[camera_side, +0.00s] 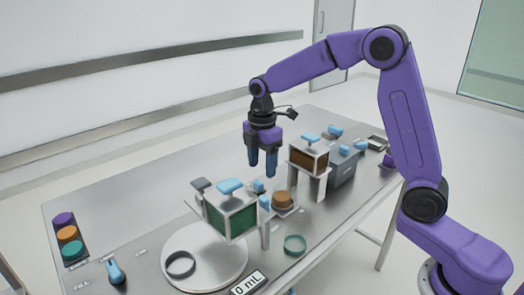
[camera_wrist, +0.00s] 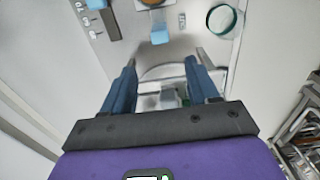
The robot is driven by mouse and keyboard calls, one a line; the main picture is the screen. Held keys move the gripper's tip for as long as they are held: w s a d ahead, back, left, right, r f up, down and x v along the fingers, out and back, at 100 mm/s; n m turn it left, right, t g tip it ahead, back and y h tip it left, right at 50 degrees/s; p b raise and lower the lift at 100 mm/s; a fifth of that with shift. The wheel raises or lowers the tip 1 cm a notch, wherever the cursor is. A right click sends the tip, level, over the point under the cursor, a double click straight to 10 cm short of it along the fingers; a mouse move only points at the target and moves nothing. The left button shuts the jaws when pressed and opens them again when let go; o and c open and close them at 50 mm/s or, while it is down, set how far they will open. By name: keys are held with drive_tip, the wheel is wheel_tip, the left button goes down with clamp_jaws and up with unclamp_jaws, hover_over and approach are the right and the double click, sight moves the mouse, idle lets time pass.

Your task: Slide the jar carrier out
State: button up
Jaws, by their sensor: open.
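No jar is clearly visible, and I cannot tell for sure which part is the jar carrier. A pale round plate (camera_side: 208,278) with a dark ring (camera_side: 181,265) on it lies at the front of the table. A green-fronted bin (camera_side: 231,218) with a blue handle (camera_side: 230,186) stands raised above the plate's back part. My gripper (camera_side: 260,169) is open and empty, fingers pointing down, above the table behind the green bin. In the wrist view a curved pale edge shows beyond the open fingers (camera_wrist: 160,66).
A brown-fronted bin (camera_side: 308,161) on white legs and a grey box (camera_side: 344,168) stand to the right. Coloured discs (camera_side: 68,234) and a blue handle (camera_side: 115,271) are at left. The back-left table is clear.

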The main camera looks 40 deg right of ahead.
wheel_tip(320, 180, up, 4)
drive_tip(key=shift+f, duration=0.25)
drive_tip(key=s+a+m, duration=0.3)
drive_tip(key=s, duration=1.4)
drive_tip(key=s+d+f+m, duration=0.1)
drive_tip(key=s+d, duration=0.1)
drive_tip(key=s, duration=0.6)
drive_tip(key=s+d+f+m, duration=0.1)
drive_tip(key=s+d+f, duration=0.1)
drive_tip(key=s, duration=0.6)
drive_tip(key=shift+d+f, duration=0.2)
drive_tip(key=shift+d, duration=0.3)
